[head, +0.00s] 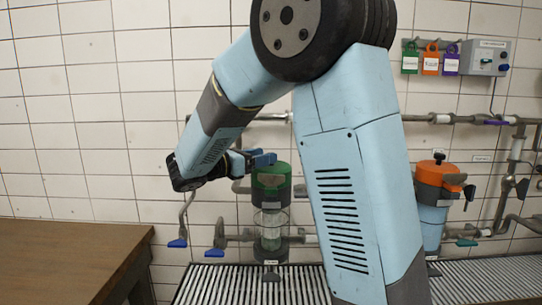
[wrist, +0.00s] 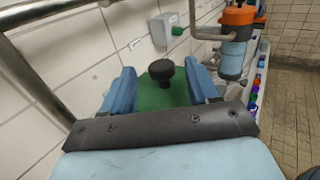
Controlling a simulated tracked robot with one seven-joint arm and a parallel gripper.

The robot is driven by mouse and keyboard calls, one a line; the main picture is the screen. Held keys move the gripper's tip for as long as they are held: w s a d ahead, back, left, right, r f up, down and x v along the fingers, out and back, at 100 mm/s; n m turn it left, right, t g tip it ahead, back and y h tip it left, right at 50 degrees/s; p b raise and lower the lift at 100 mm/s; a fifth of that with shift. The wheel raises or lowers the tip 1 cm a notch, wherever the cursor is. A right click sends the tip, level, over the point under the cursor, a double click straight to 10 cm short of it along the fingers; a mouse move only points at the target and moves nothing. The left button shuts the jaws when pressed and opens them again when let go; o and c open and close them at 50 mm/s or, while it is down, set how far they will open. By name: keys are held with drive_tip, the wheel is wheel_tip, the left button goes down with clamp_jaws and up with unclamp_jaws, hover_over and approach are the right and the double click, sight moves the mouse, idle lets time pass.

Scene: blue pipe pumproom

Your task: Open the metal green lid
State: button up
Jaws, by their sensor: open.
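The metal green lid (head: 271,175) tops a glass-bodied filter housing (head: 270,222) against the tiled wall in the head view. In the wrist view the green lid (wrist: 160,95) lies beyond my gripper, with a black knob (wrist: 161,71) standing up from its middle. My gripper (wrist: 163,78) is open, its two blue fingers on either side of the knob in the picture. I cannot tell whether they touch it. In the head view my gripper (head: 264,159) is at the top of the lid, and the knob is hidden there.
An orange-lidded blue canister (head: 437,180) stands to the right on the pipework. Grey pipes with blue-handled valves (head: 177,243) run along the wall. A wooden table (head: 70,255) is at the left. A slatted metal grating (head: 220,283) lies below the housing.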

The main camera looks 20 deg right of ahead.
drive_tip(key=shift+x, duration=1.75)
clamp_jaws()
